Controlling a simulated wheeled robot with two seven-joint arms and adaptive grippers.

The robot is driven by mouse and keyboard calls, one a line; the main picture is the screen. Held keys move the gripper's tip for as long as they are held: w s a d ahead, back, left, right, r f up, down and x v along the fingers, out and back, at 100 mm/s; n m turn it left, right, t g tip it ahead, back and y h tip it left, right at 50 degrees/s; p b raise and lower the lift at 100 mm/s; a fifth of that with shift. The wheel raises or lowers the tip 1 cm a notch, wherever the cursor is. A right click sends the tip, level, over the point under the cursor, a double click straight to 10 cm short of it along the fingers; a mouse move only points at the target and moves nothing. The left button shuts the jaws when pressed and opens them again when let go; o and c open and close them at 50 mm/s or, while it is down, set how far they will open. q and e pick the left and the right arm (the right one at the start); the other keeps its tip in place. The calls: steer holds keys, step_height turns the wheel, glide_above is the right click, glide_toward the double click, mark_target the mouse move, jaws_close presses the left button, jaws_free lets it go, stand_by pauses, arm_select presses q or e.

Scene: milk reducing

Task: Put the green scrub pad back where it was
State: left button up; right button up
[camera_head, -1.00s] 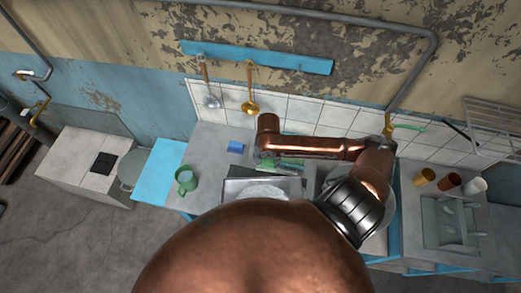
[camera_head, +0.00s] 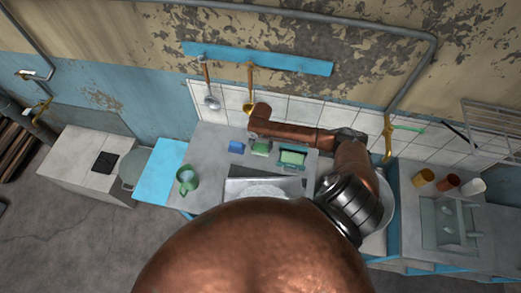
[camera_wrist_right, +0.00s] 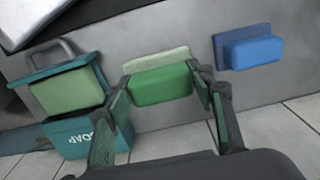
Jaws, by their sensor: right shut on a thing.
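The green scrub pad (camera_wrist_right: 160,84), dark green with a paler layer, is between the two fingers of my right gripper (camera_wrist_right: 160,72) in the wrist view. The fingers close on its two short ends, and it is at or just above the grey counter; I cannot tell which. In the head view the pad (camera_head: 260,148) shows between a blue sponge (camera_head: 236,147) and a teal soap holder (camera_head: 292,158). My right fingers are hard to make out there beneath my copper arm. My left gripper is not in view.
The soap holder (camera_wrist_right: 88,138) with a green block stands close to my finger in the wrist view. The blue sponge (camera_wrist_right: 250,50) lies apart on the other side. A metal sink and tray are nearer, a green mug (camera_head: 187,180) at left, and ladles hang behind.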

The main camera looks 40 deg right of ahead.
mark_target(261, 150)
steer(key=shift+w+d+f, duration=0.1)
steer(key=shift+w+f, duration=0.05)
steer(key=shift+f, duration=0.75)
steer(key=shift+w+f, duration=0.1)
steer(key=shift+f, duration=0.8)
steer(key=shift+f, duration=0.1)
steer(key=o, duration=1.1)
step_height(261, 150, up, 12)
steer(key=shift+r, duration=0.15)
